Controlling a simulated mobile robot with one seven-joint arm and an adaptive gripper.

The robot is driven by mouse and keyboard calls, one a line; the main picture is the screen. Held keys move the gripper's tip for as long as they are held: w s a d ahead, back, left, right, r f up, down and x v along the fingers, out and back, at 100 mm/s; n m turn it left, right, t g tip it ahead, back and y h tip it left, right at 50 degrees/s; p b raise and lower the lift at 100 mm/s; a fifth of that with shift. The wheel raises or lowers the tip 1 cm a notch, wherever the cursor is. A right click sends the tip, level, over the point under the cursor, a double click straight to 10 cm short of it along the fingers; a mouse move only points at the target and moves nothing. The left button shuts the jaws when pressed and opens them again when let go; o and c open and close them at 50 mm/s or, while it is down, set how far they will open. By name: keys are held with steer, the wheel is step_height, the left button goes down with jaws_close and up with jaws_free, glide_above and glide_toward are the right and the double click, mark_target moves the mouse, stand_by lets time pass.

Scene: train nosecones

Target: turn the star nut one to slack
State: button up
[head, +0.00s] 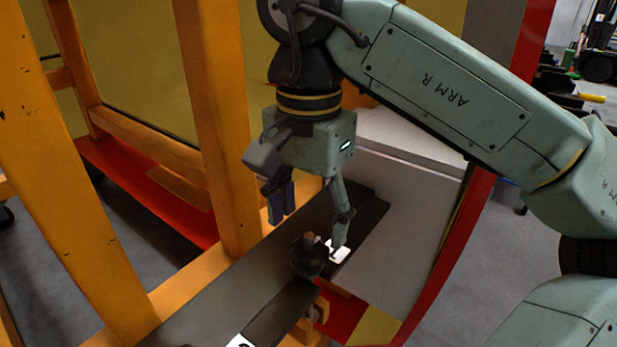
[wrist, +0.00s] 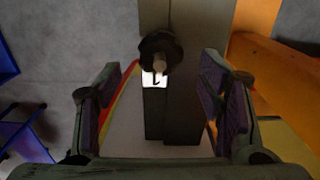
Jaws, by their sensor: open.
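The star nut (head: 309,257) is a dark lobed knob with a brownish stud end standing up from its middle. It sits on a dark flat bar beside a white label (head: 338,251). In the wrist view the star nut (wrist: 160,56) is at top centre, with the white label (wrist: 154,79) just below it. My gripper (head: 310,222) is open and empty, pointing down above the bar. In the wrist view its two fingers (wrist: 167,112) stand wide apart, and the nut lies beyond their tips, not between them. The label's mark is partly covered by the nut.
The dark bar (head: 235,300) runs along an orange frame (head: 215,120). A second white label (head: 240,341) lies at the lower edge. A pale panel with a red edge (head: 450,240) stands to the right. A blue object (wrist: 8,60) is at far left in the wrist view.

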step_height(320, 180, up, 7)
steer(key=shift+f, duration=0.1)
stand_by(0.5)
